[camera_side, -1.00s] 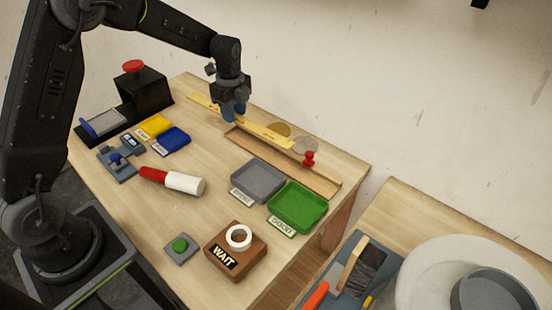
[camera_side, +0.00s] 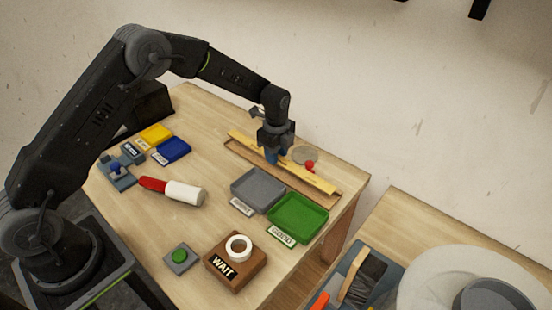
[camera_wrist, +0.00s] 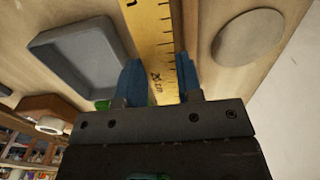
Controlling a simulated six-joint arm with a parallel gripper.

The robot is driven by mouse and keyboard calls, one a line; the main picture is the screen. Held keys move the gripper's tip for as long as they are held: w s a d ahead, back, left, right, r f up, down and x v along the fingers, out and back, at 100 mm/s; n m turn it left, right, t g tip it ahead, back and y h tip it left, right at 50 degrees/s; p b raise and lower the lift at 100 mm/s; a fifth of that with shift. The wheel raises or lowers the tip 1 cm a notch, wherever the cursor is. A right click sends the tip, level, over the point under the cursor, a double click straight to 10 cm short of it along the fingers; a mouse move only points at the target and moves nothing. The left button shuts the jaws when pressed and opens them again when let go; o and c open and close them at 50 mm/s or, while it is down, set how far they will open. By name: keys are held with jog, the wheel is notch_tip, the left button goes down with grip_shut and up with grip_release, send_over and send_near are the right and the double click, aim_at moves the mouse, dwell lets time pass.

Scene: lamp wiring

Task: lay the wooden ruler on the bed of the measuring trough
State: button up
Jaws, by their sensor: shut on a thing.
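The yellow wooden ruler (camera_side: 312,178) is gripped near its middle by my gripper (camera_side: 272,157). In the side view it lies lengthwise along the brown measuring trough (camera_side: 238,149), covering much of its bed. The ruler looks roughly parallel to the trough; whether it touches the bed or hangs just above it, I cannot tell. In the wrist view the ruler (camera_wrist: 152,30) with its black marks passes between the blue fingers of my gripper (camera_wrist: 158,68). The part between the fingers is partly hidden in the side view.
A red peg (camera_side: 309,165) and a grey disc (camera_side: 305,154) stand just behind the ruler. A grey tray (camera_side: 258,188) and a green tray (camera_side: 298,217) are close in front of the trough. The red-and-white cylinder (camera_side: 183,193) lies farther left.

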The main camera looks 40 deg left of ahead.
aim_at(276, 169)
jog(key=shift+f, duration=1.15)
jog(key=shift+f, duration=0.6)
jog(key=o, duration=1)
jog(key=shift+w+r, duration=0.1)
jog(key=shift+r, duration=0.1)
